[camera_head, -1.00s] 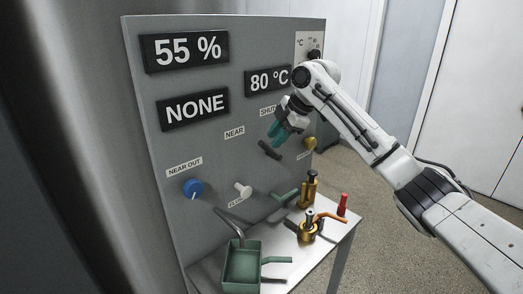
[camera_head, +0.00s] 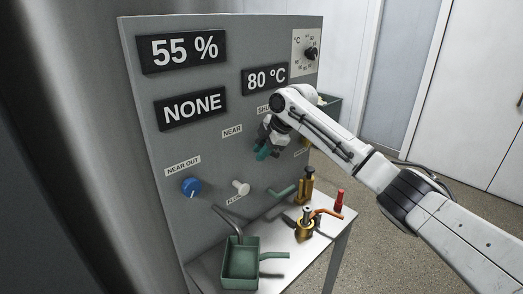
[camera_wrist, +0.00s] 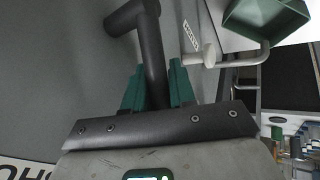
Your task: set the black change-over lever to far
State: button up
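The black lever (camera_wrist: 152,55) shows in the wrist view as a dark rod with a round hub at its upper end. It runs down between the two green fingers of my gripper (camera_wrist: 157,88). The fingers lie close along both sides of the rod; I cannot tell whether they press on it. In the head view my gripper (camera_head: 262,152) is at the panel, right of and below the NEAR label (camera_head: 232,131), and it hides most of the lever. No label reading FAR is legible.
A white knob (camera_head: 240,188) and a blue knob (camera_head: 191,186) sit left of and below my gripper on the grey panel (camera_head: 205,140). Below, the shelf holds a green tray (camera_head: 241,262), brass fittings (camera_head: 305,226) and a red-topped piece (camera_head: 339,201). Open floor lies to the right.

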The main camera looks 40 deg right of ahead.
grip_shut()
